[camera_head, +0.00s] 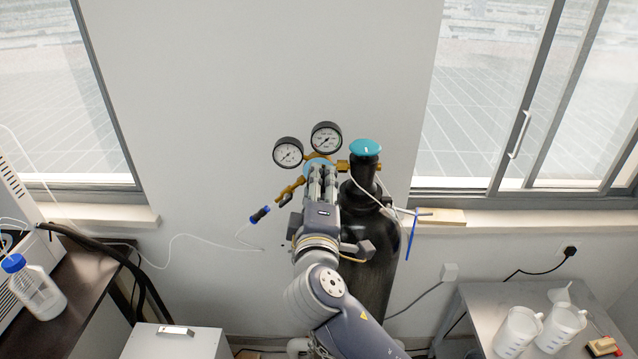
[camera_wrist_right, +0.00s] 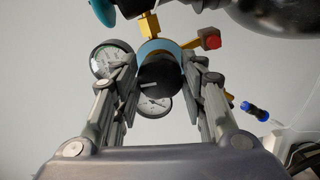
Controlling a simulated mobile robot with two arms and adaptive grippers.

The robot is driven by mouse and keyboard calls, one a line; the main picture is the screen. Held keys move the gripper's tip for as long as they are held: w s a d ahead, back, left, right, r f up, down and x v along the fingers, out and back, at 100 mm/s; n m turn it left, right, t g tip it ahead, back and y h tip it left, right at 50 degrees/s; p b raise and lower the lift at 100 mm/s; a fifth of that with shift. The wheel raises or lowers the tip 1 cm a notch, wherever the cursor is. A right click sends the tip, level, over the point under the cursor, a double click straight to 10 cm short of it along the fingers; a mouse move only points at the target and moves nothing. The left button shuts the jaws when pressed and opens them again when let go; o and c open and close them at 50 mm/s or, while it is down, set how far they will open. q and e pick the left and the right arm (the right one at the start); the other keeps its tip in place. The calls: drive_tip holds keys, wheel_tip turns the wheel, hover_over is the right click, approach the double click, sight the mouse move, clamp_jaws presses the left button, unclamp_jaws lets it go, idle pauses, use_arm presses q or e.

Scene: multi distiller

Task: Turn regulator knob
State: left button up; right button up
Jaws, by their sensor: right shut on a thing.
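The regulator knob (camera_wrist_right: 160,82) is a black cylinder with a light mark on its face and a blue ring behind it. In the right wrist view it sits between the fingers of my right gripper (camera_wrist_right: 158,92), which is shut on it. In the head view my right gripper (camera_head: 322,178) covers most of the knob, and a bit of the blue ring (camera_head: 317,162) shows. Two round gauges, left (camera_head: 288,152) and right (camera_head: 326,138), stand above the brass regulator body. The black gas cylinder (camera_head: 378,270) with a teal top knob (camera_head: 365,147) stands to the right. My left gripper is not in view.
A blue-ended hose fitting (camera_head: 259,214) sticks out left of the gripper. A blue rod (camera_head: 411,235) hangs right of the cylinder. A metal table (camera_head: 480,300) with white jugs (camera_head: 517,332) stands at right. A dark bench (camera_head: 85,262) with a blue-capped bottle (camera_head: 36,290) is at left.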

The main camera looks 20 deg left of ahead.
idle(0.5)
drive_tip(key=o, duration=1)
drive_tip(key=shift+c, duration=0.2)
drive_tip(key=shift+o, duration=0.5)
drive_tip(key=shift+w, duration=0.2)
drive_tip(key=v, duration=1.2)
